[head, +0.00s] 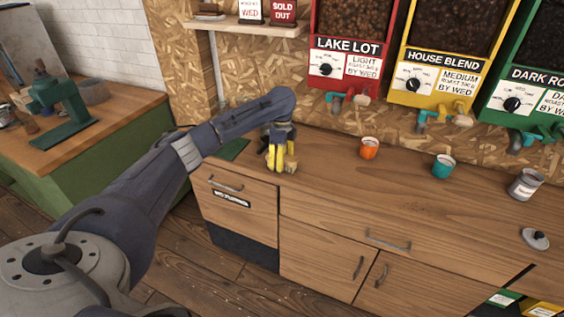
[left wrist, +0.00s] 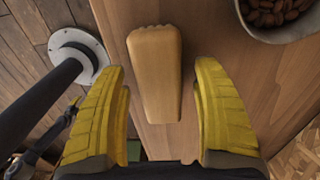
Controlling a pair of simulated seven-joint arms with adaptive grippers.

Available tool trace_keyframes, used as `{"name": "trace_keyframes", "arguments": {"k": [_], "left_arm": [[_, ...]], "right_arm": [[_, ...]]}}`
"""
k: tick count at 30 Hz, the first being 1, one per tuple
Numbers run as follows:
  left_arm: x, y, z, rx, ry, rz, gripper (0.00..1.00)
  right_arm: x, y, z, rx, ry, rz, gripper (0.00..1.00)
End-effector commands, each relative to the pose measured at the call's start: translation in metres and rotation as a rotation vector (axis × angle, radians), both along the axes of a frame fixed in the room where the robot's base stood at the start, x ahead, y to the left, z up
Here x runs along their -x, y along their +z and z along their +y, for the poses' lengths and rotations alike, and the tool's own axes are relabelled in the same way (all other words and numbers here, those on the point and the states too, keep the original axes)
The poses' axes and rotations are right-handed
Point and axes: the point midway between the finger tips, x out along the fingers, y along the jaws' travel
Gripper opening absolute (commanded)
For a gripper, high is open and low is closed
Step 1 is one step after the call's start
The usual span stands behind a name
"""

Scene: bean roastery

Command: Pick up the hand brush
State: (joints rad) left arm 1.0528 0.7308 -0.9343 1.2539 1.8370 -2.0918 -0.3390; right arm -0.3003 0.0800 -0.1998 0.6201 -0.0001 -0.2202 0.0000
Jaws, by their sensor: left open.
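The hand brush (left wrist: 155,75) shows in the left wrist view as a pale wooden block, wider at the far end; I see no bristles from above. It lies on the wooden counter. In the head view a small part of it (head: 291,162) shows beside the yellow fingers. My left gripper (head: 277,158) points down over the counter near its left end. In the left wrist view its yellow fingers (left wrist: 161,68) are open, one on each side of the brush, with a visible gap on both sides.
A container of beans (left wrist: 275,20) stands close by, at the upper right of the left wrist view. Bean dispensers (head: 350,55) hang behind.

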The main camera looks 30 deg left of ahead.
Motion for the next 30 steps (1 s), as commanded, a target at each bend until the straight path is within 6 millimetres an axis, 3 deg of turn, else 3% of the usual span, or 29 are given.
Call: {"name": "trace_keyframes", "arguments": {"k": [4, 20, 30], "left_arm": [[0.0, 0.0001, 0.0, 0.0, 0.0, 0.0, 0.69], [0.0001, 0.0002, 0.0, 0.0, 0.0, 0.0, 0.07], [0.0001, 0.0014, 0.0001, 0.0, 0.0, 0.0, 0.07]], "right_arm": [[0.0003, 0.0, 0.0001, 0.0, 0.0, 0.0, 0.44], [0.0002, 0.0, 0.0003, 0.0, 0.0, 0.0, 0.44], [0.0001, 0.0, 0.0004, 0.0, 0.0, 0.0, 0.44]]}}
